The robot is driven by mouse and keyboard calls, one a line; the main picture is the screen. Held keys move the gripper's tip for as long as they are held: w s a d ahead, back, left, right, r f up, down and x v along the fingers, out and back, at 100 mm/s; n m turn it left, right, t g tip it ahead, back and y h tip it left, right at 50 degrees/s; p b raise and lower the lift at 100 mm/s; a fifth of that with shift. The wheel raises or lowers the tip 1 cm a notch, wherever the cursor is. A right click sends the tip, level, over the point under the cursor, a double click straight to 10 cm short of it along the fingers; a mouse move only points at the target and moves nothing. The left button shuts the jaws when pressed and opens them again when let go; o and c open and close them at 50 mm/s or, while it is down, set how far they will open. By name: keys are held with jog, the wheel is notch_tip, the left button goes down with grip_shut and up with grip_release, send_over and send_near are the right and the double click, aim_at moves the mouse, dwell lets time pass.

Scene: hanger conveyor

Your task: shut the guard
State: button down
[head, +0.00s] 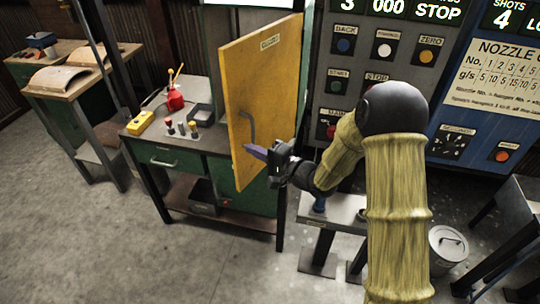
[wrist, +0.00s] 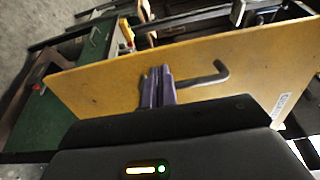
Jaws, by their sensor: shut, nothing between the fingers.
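The guard (head: 268,95) is a yellow hinged panel in the head view, swung out from the machine and standing open. A grey bent handle (head: 250,128) is fixed to its face. In the wrist view the guard (wrist: 235,65) fills the middle and its handle (wrist: 205,79) lies just beyond the fingertips. My gripper (head: 257,151) has its purple fingers together and empty, close to the lower end of the handle. It also shows in the wrist view (wrist: 158,75). I cannot tell whether the fingertips touch the handle or the panel.
A green workbench (head: 190,150) stands behind and left of the guard, with a red oil can (head: 174,98) and a yellow box (head: 140,123). The control panel (head: 375,60) is at the right. A metal bin (head: 447,250) stands on the floor. The floor at front left is clear.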

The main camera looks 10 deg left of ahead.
aim_at(238, 141)
jog(key=shift+x, duration=1.85)
jog(key=shift+w, duration=0.15)
